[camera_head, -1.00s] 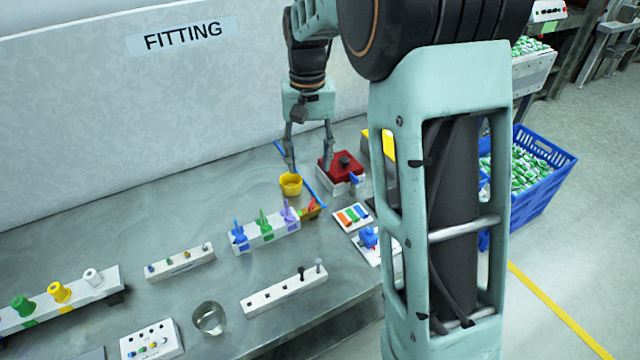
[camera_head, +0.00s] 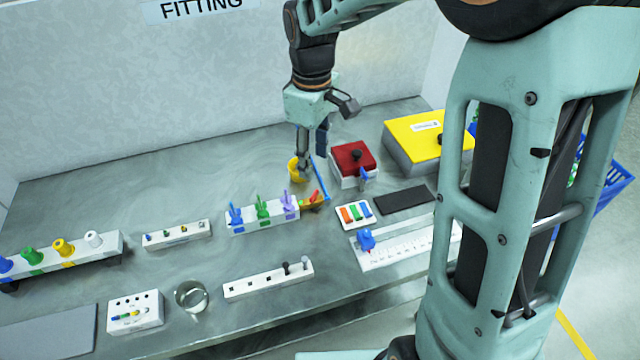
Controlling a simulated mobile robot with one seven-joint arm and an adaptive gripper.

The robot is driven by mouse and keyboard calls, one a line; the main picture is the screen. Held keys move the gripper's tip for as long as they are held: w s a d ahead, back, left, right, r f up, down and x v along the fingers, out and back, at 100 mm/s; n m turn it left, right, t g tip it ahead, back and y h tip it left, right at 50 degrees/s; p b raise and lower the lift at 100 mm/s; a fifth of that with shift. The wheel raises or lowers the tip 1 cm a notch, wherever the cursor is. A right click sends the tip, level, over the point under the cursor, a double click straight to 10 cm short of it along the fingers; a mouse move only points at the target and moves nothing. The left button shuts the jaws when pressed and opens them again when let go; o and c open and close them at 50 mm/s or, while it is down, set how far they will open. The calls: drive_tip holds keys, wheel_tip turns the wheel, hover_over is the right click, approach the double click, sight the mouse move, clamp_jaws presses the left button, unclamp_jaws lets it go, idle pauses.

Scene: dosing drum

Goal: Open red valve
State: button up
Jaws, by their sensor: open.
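A small red handle (camera_head: 314,196) stands on an orange-yellow body at the right end of a white rack (camera_head: 262,216). The rack also holds blue, green and purple handled pieces. A red-topped box (camera_head: 353,158) with a black knob and a blue lever stands behind and to the right. I cannot tell for certain which of these is the red valve. My gripper (camera_head: 312,164) is open, points down, and is above and behind the red handle, left of the red box. A yellow cup (camera_head: 294,171) is partly hidden behind one finger.
A thin blue rod (camera_head: 319,179) lies beside the gripper. A yellow box (camera_head: 415,138), a dark pad (camera_head: 404,200), a colour-striped block (camera_head: 354,214) and a white scale (camera_head: 405,246) are to the right. My arm hides the right side.

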sight(314, 194)
wheel_tip(314, 194, down, 10)
drive_tip(key=shift+f, duration=0.25)
idle(0.3)
drive_tip(key=c, duration=1.1)
drive_tip(key=m+b, duration=0.1)
drive_tip(key=m, duration=0.3)
drive_tip(key=shift+b, duration=0.35)
drive_tip(key=shift+m+b, duration=0.45)
drive_tip(key=shift+m, duration=2.05)
